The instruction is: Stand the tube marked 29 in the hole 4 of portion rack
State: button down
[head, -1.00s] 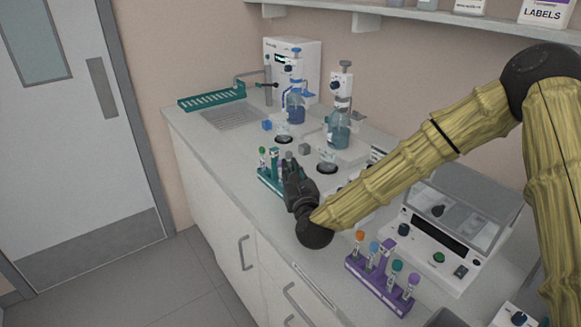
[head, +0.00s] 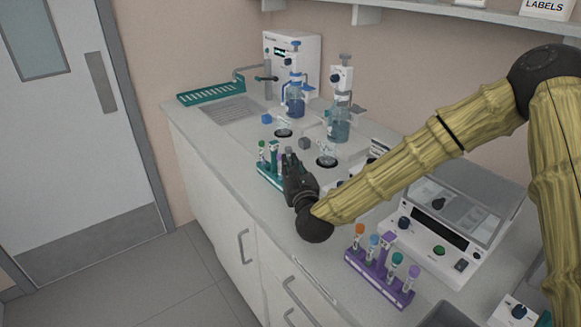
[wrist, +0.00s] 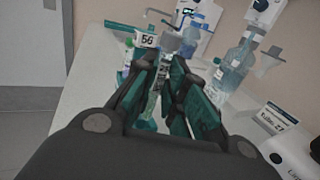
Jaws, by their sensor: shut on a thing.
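My gripper (head: 291,176) is over the teal rack (head: 268,178) on the counter's left part. In the wrist view its dark fingers (wrist: 168,88) are shut around a tube (wrist: 164,70), with only part of its label showing; the number is not fully readable. A white label reading 56 (wrist: 146,40) shows just beyond the fingers. A green-capped tube (head: 262,148) stands at the left of the teal rack. I cannot tell whether the held tube is still in a hole. A purple rack (head: 378,277) with several capped tubes stands nearer, at the right. Hole numbers are not readable.
Two dispenser bottles (head: 339,126) stand behind the gripper. A white instrument with a clear lid (head: 440,228) is behind the purple rack. Counter between the racks is mostly clear.

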jog(key=shift+f+b, duration=1.45)
jog(key=shift+b, duration=0.45)
dwell(0.9)
jog(key=c, duration=1.4)
grip_release()
jog(key=shift+r, duration=0.15)
notch_tip(320, 180, up, 3)
jog(key=p, duration=0.4)
jog(key=shift+p, duration=0.3)
